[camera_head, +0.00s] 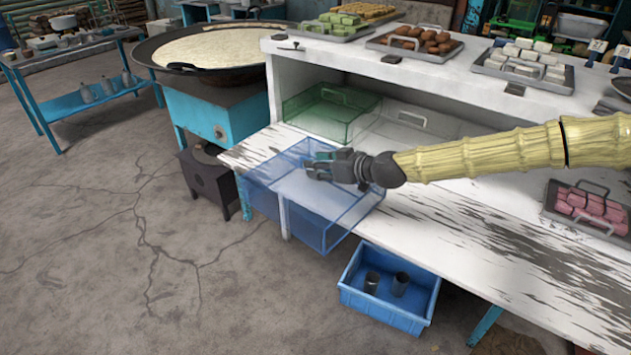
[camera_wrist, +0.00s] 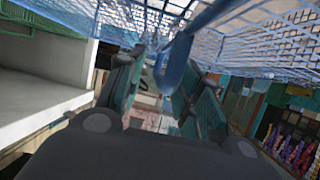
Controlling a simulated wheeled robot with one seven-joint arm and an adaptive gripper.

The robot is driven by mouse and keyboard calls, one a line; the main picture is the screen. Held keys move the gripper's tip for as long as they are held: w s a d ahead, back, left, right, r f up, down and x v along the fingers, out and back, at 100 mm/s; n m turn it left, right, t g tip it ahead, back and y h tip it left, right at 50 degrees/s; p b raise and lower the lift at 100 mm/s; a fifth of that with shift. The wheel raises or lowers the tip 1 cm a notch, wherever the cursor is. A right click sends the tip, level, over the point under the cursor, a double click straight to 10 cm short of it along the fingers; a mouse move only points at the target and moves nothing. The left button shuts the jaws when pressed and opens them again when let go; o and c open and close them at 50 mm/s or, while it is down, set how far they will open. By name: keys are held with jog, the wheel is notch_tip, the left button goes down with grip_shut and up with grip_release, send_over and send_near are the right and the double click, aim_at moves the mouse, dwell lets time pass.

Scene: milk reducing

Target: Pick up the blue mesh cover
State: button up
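The blue mesh cover (camera_head: 345,215) is a see-through box shape at the left end of the white counter, reaching out past its front edge. My gripper (camera_head: 318,167) is at the top of the cover, with the arm coming in from the right. In the wrist view, the cover's blue mesh (camera_wrist: 265,50) fills the upper part, and its blue handle bar (camera_wrist: 178,62) runs between the fingertips of my gripper (camera_wrist: 165,82). The fingers look shut on that bar, though the exact contact is partly hidden. Whether the cover's lower rim touches the counter is unclear.
A green mesh cover (camera_head: 325,112) and a clear one (camera_head: 412,125) stand behind, under the upper shelf (camera_head: 330,58). A tray of pink blocks (camera_head: 590,208) is on the right. A blue crate (camera_head: 388,312) stands below the counter edge. The middle of the counter (camera_head: 490,220) is clear.

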grip_shut()
jog(key=shift+r, duration=0.1)
dwell(0.5)
